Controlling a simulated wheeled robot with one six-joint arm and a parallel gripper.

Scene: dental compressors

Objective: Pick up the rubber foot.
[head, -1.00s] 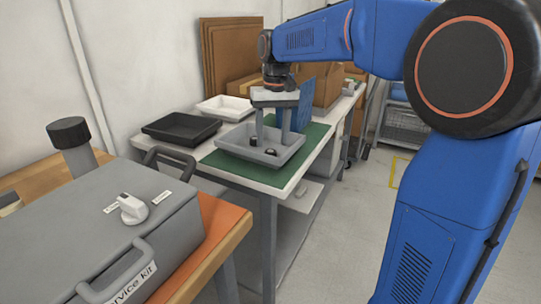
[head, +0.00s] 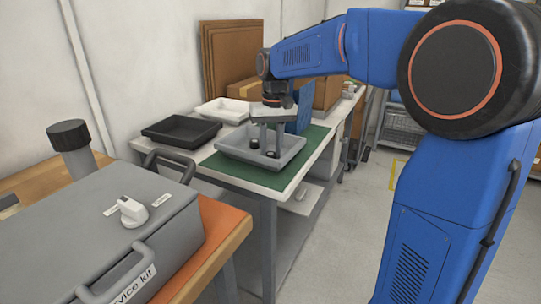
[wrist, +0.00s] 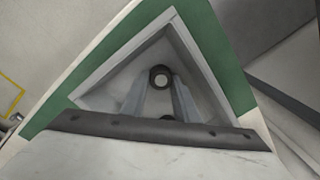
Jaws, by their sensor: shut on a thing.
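My gripper (head: 271,150) reaches straight down into the grey tray (head: 232,154). Its two fingers are shut on a small black rubber foot (head: 272,155), low at the tray floor; whether the foot touches the floor cannot be told. In the wrist view the held foot (wrist: 160,77) shows as a dark ring with a light centre between the fingertips (wrist: 161,84). A second black foot (head: 254,143) stands in the tray just left of the fingers. In the wrist view a dark round piece (wrist: 167,119) is partly hidden by the gripper body.
The tray sits on a green mat (head: 313,143) on a bench. A black tray (head: 180,141) and a white tray (head: 222,117) stand behind it. A blue panel (head: 304,112) and cardboard boxes (head: 326,93) are close behind my gripper. A grey service kit case (head: 110,210) is in front.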

